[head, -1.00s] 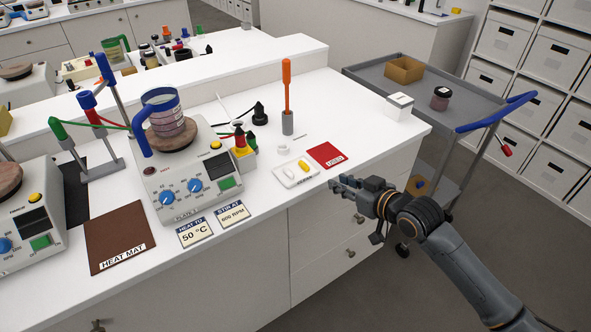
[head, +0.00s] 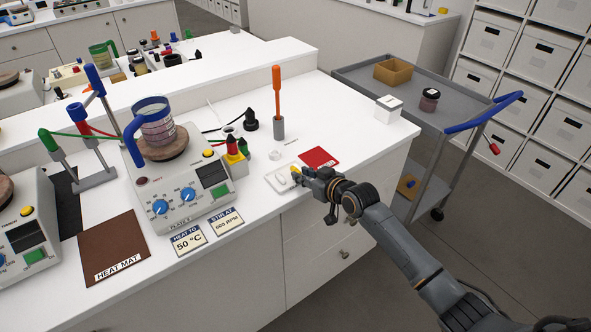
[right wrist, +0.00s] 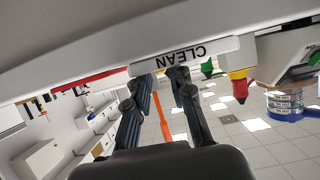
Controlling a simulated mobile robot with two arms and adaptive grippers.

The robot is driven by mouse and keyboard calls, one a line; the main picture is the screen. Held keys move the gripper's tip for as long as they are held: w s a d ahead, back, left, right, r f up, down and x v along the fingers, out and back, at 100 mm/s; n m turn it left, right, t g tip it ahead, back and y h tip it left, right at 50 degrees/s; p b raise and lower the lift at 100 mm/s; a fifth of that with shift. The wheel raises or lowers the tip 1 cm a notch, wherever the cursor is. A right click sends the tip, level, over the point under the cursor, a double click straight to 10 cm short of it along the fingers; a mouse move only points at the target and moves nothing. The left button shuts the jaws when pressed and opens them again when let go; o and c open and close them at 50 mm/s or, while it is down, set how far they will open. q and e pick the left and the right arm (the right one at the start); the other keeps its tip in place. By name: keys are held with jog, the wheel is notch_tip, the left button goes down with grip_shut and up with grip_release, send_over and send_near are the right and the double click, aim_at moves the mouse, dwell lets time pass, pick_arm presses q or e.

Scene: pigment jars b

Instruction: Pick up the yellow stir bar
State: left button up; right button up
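The yellow stir bar (head: 295,170) shows as a small yellow patch in the head view, partly hidden by my right gripper's fingers. It is on the white tray (head: 272,183), beside a white stir bar (head: 282,179). My right gripper (head: 302,176) is at the tray's right side, its fingertips close to the yellow bar. In the right wrist view, which is upside down, the two fingers (right wrist: 162,76) are apart with nothing seen between them. They point at the tray's front edge, labelled CLEAN (right wrist: 184,57). The yellow bar cannot be made out there. My left gripper is not in view.
A red mat (head: 319,157) lies just behind my right gripper. A grey holder with an orange-handled rod (head: 277,95) stands behind the tray. The hot plate (head: 180,186) with a beaker (head: 157,128) is to the left.

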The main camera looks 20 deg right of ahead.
jog(key=shift+w+a, duration=0.1)
jog(key=shift+w, duration=0.1)
jog(key=c, duration=0.3)
jog(key=shift+c, duration=0.2)
jog(key=shift+r, duration=0.1)
